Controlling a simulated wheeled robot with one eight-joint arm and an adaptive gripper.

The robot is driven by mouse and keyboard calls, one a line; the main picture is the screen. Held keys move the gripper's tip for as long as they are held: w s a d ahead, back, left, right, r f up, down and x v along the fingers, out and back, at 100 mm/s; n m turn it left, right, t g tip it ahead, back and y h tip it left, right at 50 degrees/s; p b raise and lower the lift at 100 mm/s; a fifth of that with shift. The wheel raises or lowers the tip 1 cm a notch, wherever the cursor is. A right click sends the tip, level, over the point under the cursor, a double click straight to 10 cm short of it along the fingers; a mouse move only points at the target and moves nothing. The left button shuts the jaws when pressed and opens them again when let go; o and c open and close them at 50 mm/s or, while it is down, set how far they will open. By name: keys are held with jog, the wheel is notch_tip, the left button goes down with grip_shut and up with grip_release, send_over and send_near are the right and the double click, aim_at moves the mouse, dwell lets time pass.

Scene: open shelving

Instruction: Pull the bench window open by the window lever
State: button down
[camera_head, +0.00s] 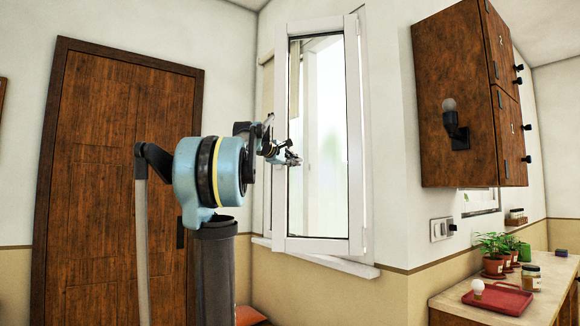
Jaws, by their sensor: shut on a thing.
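The window sash (355,150) has a white frame and a glass pane, and stands in the white wall. It looks swung out of its frame, with its left edge apart from the outer frame (267,190). My gripper (294,161) is at the left edge of the sash, about mid-height, and is shut on the window lever. The lever itself is small and mostly hidden by the gripper, so its angle cannot be told. My arm reaches in from the left, in front of the outer frame.
A white sill (325,260) runs under the window. A brown door (120,150) is on the left. A wooden wall cabinet (455,95) with a lamp (455,125) hangs on the right. A bench (480,310) below holds potted plants (495,255), a jar (531,278) and a red tray (510,300).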

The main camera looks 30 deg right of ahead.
jog(key=c, duration=1.6)
grip_release()
jog(key=v, duration=1.2)
jog(key=shift+w, duration=0.1)
jog(key=shift+a+f, duration=0.1)
